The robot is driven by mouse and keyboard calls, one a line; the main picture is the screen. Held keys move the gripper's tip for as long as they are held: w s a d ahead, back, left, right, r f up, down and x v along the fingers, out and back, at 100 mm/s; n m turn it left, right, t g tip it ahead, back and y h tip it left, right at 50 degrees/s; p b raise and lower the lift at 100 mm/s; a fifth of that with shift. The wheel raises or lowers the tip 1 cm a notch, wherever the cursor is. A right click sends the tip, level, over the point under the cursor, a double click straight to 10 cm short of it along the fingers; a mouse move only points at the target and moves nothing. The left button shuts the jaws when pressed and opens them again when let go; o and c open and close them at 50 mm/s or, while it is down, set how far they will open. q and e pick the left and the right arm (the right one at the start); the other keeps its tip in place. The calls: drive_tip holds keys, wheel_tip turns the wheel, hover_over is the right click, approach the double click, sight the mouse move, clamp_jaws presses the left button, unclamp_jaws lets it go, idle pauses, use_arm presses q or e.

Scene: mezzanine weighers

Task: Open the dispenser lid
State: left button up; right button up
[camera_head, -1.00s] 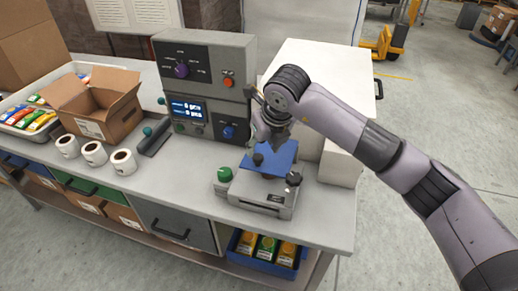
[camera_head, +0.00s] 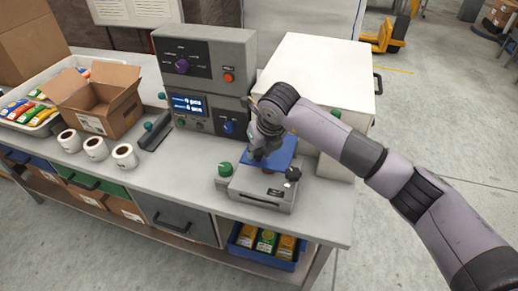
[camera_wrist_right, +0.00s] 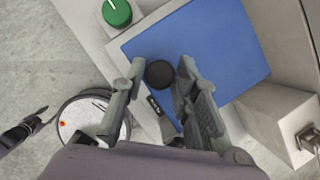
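The dispenser (camera_head: 262,194) is a low grey box near the front edge of the counter. Its blue lid (camera_head: 284,152) has a round black knob, clear in the right wrist view (camera_wrist_right: 159,74). My right gripper (camera_head: 260,156) is over the lid, and in the head view it hides the knob. In the right wrist view its fingers (camera_wrist_right: 162,70) are apart, one on each side of the knob, with gaps visible. A dark jointed shape at the left edge of that view may be my left gripper (camera_wrist_right: 22,130); its fingers are too small to read.
A green knob (camera_head: 225,169) and a dark knob (camera_head: 293,174) flank the dispenser. A grey control unit (camera_head: 203,95) stands behind it, and a white cabinet (camera_head: 318,68) at the back right. Label rolls (camera_head: 96,149) and an open carton (camera_head: 95,100) are to the left.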

clamp_jaws()
drive_tip(key=shift+r, duration=0.1)
idle(0.4)
